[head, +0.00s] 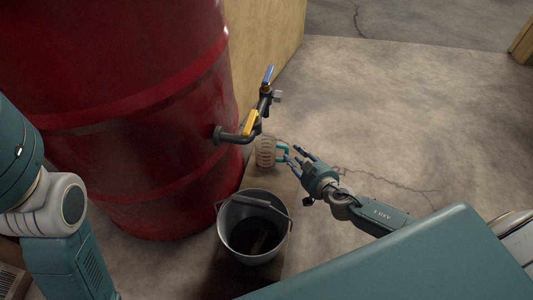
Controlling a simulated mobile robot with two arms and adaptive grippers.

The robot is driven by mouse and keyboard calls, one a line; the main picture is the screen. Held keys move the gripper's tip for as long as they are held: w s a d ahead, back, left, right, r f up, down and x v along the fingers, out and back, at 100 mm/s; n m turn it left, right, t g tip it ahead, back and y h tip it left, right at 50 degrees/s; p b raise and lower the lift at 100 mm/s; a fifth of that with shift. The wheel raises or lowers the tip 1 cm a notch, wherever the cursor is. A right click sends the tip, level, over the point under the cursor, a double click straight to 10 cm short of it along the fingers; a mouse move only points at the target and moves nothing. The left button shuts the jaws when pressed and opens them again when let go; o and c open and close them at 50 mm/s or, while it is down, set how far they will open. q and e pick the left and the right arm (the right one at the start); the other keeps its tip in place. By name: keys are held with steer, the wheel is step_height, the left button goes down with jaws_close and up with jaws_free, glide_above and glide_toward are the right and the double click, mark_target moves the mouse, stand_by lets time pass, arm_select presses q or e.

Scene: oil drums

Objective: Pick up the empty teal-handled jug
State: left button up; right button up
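The jug (265,152) is small, clear and ribbed, with a teal handle (284,150) on its right side. It stands upright on a low wooden plank below the drum's tap. No liquid shows in it, but it is too small to be sure. My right gripper (292,157) comes in from the right, with its fingers spread and pointing at the handle. The fingertips are very close to the handle; I cannot tell whether they touch it. My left arm shows at the left edge, but its gripper is out of view.
A large red drum (130,100) stands at the left, with a black pipe and a yellow-handled tap (250,123); a blue-handled valve (267,77) rises above. A grey metal bucket (254,226) stands in front of the jug on the plank (290,190). Concrete floor at the right is clear.

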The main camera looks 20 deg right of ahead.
steer(key=b+x, duration=0.1)
steer(key=x, duration=0.2)
steer(key=shift+w, duration=0.4)
steer(key=shift+a, duration=0.1)
jaws_close()
steer(key=shift+r, duration=0.1)
